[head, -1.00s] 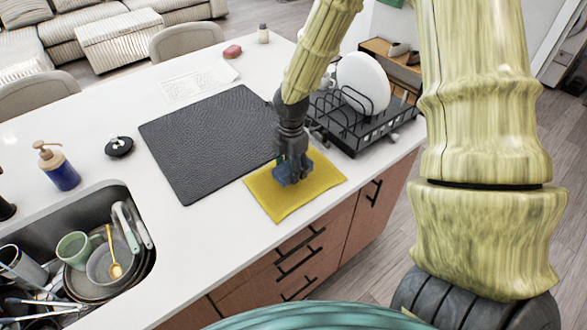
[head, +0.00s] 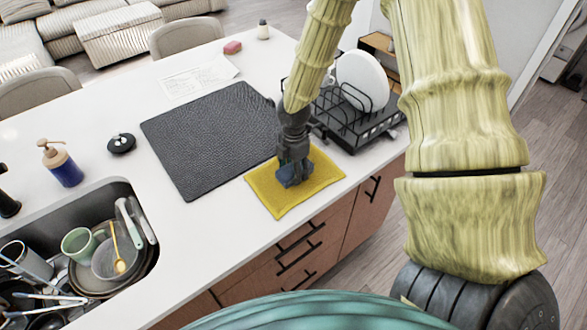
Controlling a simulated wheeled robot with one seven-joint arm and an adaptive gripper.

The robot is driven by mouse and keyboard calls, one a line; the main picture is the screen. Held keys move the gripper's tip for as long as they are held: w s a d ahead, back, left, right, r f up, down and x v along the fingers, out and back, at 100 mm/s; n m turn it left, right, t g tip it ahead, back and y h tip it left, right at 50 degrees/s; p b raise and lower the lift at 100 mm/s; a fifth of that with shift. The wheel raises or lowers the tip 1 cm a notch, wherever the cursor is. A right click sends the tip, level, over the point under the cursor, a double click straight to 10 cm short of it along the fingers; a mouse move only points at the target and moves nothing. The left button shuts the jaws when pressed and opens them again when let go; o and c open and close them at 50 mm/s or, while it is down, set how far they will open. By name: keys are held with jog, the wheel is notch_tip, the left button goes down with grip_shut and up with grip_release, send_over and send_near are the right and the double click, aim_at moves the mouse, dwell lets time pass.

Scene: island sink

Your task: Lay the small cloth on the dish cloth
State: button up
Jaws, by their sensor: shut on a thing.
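The yellow dish cloth (head: 272,200) lies flat on the white counter near its front edge. The small dark blue cloth (head: 293,177) is bunched in my gripper (head: 292,168), over the middle of the yellow cloth. My gripper points down and is shut on the blue cloth. The blue cloth looks to be at or just above the yellow cloth; I cannot tell whether they touch. The fingertips are partly hidden by the blue cloth.
A black textured mat (head: 212,140) lies left of the yellow cloth. A black dish rack (head: 358,125) with a white plate (head: 362,80) stands behind on the right. A sink (head: 75,250) full of dishes is at lower left, with a blue soap bottle (head: 62,165) behind it.

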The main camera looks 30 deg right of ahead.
jog(key=shift+s+f, duration=0.15)
jog(key=shift+f, duration=0.2)
jog(key=shift+f, duration=0.2)
jog(key=c, duration=0.3)
jog(key=o, duration=1.3)
jog(key=shift+o, duration=0.4)
notch_tip(320, 180, up, 13)
jog(key=b, duration=0.2)
jog(key=shift+r, duration=0.15)
